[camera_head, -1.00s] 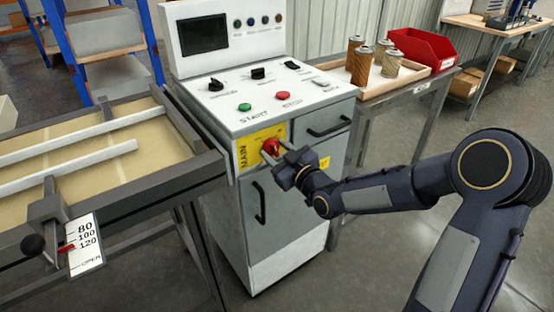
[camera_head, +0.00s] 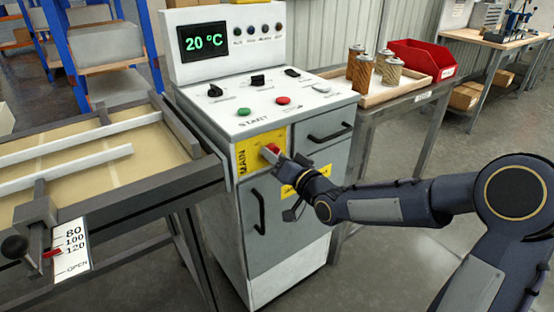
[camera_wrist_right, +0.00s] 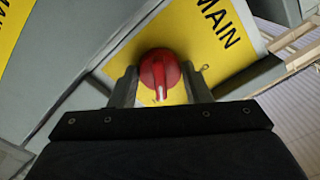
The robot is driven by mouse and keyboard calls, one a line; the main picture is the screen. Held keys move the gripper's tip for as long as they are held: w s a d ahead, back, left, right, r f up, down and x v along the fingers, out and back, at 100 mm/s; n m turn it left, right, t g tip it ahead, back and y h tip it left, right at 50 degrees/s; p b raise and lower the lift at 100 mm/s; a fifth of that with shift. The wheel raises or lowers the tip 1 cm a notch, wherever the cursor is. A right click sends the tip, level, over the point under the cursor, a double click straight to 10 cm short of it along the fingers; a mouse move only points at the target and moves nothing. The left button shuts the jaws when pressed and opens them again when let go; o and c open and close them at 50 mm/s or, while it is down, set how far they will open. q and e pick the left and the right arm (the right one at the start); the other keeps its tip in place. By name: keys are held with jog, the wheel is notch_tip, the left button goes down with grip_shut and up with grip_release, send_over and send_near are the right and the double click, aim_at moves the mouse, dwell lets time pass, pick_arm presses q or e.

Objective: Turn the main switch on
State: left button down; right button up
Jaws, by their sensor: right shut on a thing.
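The red main switch (camera_head: 269,152) sits on a yellow plate marked MAIN (camera_head: 246,157) on the front of the grey and white machine. In the right wrist view the red knob (camera_wrist_right: 159,72) lies between the two fingers, with its white mark toward the gripper. My right gripper (camera_head: 279,157) is shut on the knob; its fingers (camera_wrist_right: 160,85) also show on both sides of it in the wrist view. The machine's display (camera_head: 203,41) is lit and reads 20 °C in green. My left gripper is not in view.
The control panel (camera_head: 250,90) carries a green START button (camera_head: 243,109), a red button (camera_head: 283,100) and black knobs. A framed table (camera_head: 130,188) stands on the left. A tray (camera_head: 371,97) with several cartridges and a red bin (camera_head: 424,60) stand at the back right.

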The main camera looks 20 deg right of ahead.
jog(key=shift+f+m, duration=0.1)
jog(key=shift+m, duration=0.7)
jog(key=o, duration=1)
jog(key=p+v, duration=0.1)
jog(key=v, duration=0.6)
jog(key=shift+s+d, duration=0.1)
jog(key=shift+s, duration=0.3)
